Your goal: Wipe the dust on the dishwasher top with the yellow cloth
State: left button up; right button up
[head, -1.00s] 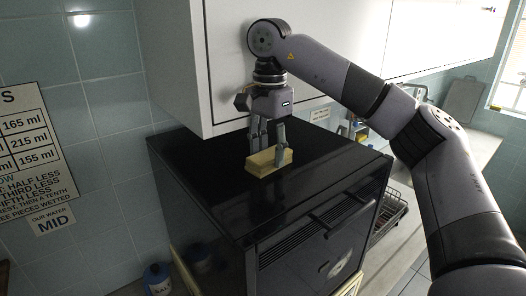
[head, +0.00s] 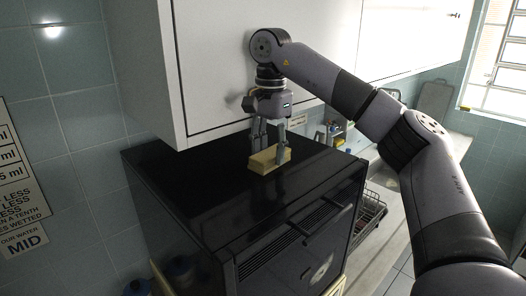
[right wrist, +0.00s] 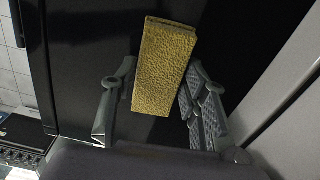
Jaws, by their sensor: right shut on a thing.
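The yellow cloth (head: 268,160) is a pale, folded block on the black dishwasher top (head: 200,190). My right gripper (head: 271,146) is shut on it from above and the cloth appears to touch the top. In the right wrist view the cloth (right wrist: 164,68) shows a rough yellow surface between the two fingers of my gripper (right wrist: 160,100). The dishwasher top is dark and glossy; I cannot make out dust on it. My left gripper is not in view.
White cabinets (head: 230,60) hang close above the back of the dishwasher, beside my right arm. A wire rack (head: 368,215) stands to the right, below the top. A blue-capped container (head: 137,287) is at the lower left. The top's front and left are clear.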

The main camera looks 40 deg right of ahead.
aim_at(251, 173)
jog(key=shift+d, duration=0.1)
jog(key=shift+s+a+f, duration=0.1)
jog(key=shift+s+a, duration=0.15)
jog(key=shift+a, duration=1.25)
jog(key=shift+s+a, duration=0.2)
jog(key=shift+a, duration=1.3)
jog(key=shift+s+a, duration=0.15)
jog(key=shift+a, duration=1.4)
jog(key=shift+s+a, duration=0.15)
jog(key=shift+a, duration=1.35)
jog(key=shift+d, duration=0.1)
jog(key=shift+r, duration=0.2)
jog(key=shift+r, duration=2.95)
